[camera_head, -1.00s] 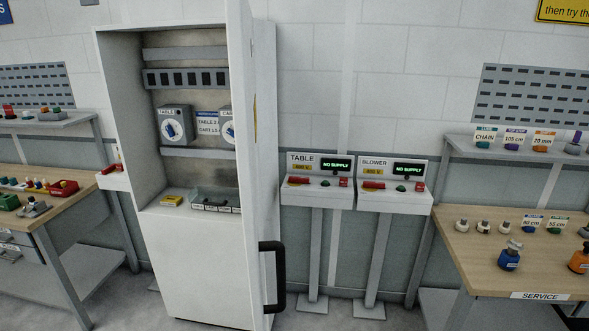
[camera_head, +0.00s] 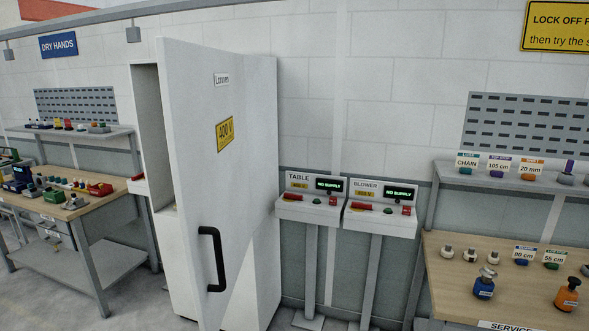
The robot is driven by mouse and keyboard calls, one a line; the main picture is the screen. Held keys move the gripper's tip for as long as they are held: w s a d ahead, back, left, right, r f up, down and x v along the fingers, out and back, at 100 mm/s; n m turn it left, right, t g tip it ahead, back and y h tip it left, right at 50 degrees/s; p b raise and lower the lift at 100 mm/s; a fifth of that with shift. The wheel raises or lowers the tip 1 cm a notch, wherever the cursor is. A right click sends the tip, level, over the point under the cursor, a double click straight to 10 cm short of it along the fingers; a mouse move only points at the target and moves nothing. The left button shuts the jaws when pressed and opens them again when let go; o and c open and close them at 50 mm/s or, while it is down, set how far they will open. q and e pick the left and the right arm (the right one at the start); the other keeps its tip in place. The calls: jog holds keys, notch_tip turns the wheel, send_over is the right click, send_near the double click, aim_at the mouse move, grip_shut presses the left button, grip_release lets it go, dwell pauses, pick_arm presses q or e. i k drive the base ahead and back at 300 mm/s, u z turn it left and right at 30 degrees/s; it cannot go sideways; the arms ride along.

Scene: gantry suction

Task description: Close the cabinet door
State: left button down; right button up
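The cabinet (camera_head: 150,130) is tall and white and stands left of the middle in the head view. Its door (camera_head: 245,180) is partly open. The door's outer face shows, with a yellow 400 V sign (camera_head: 224,133) and a small white label (camera_head: 221,79). A black bar handle (camera_head: 212,259) is low on the door, near its left edge. A narrow strip of the cabinet's opening shows left of the door; the door hides most of the inside. Neither of my grippers is in view, and nothing is seen touching the door.
A wooden bench (camera_head: 98,205) with small coloured parts stands left of the cabinet. The TABLE box (camera_head: 298,208) and BLOWER box (camera_head: 370,222) stand on posts to its right.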

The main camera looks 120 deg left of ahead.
aim_at(201, 87)
jog(key=u, duration=4.4)
jog(key=i, duration=1.65)
